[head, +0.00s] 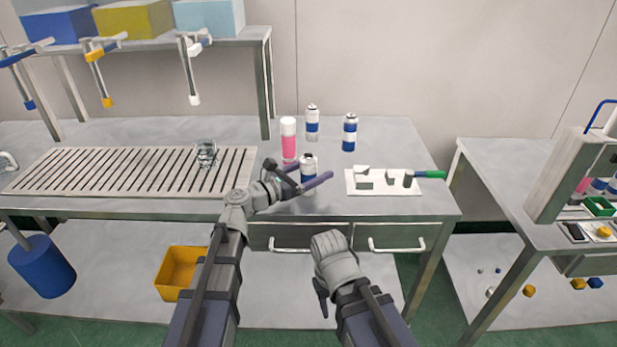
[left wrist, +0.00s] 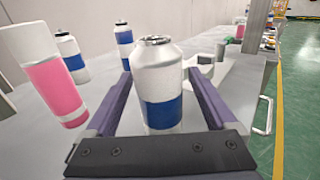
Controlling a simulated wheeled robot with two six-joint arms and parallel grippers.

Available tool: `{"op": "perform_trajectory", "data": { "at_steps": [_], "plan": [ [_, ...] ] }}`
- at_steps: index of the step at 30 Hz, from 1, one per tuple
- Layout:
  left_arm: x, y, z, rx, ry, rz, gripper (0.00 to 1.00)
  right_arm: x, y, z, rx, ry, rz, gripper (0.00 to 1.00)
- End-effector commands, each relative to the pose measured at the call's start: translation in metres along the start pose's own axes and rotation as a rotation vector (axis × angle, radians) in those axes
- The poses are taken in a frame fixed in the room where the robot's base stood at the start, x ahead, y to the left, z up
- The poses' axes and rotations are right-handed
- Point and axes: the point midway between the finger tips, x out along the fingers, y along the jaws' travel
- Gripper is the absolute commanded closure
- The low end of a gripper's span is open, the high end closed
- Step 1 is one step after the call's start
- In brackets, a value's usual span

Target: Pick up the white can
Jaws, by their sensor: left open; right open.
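A white can with a blue band (head: 308,163) stands upright near the front of the table. It also shows large in the left wrist view (left wrist: 160,80). My left gripper (head: 313,172) is open at table height, its purple fingers on either side of this can. In the left wrist view both fingers (left wrist: 158,92) look apart from the can. Two similar blue-banded white cans (head: 312,122) (head: 349,132) stand farther back. My right gripper (head: 321,300) is open and empty, low in front of the drawers.
A pink can with a white top (head: 289,140) stands close behind the left gripper. A white board (head: 365,188) with small blocks and a green-handled tool (head: 428,174) lies to the right. A glass-like cup (head: 206,153) stands on the slatted rack (head: 120,172).

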Motion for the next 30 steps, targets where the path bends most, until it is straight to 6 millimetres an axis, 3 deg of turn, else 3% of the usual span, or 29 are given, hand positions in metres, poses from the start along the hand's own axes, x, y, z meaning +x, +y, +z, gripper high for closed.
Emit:
{"op": "perform_trajectory", "data": {
  "at_steps": [3,9,30],
  "plan": [
    [0.0108,0.0008,-0.0009,0.000,0.000,0.000,0.10,0.0008,-0.0001,-0.0001,0.000,0.000,0.000,0.50],
    [0.0102,0.0001,-0.0009,0.000,0.000,0.001,0.11,0.0009,-0.0001,-0.0001,0.000,0.000,0.000,0.50],
    [0.0100,0.0000,-0.0009,0.000,0.000,0.001,0.90,0.0008,-0.0001,-0.0001,0.000,0.000,0.000,0.50]
  ]
}}
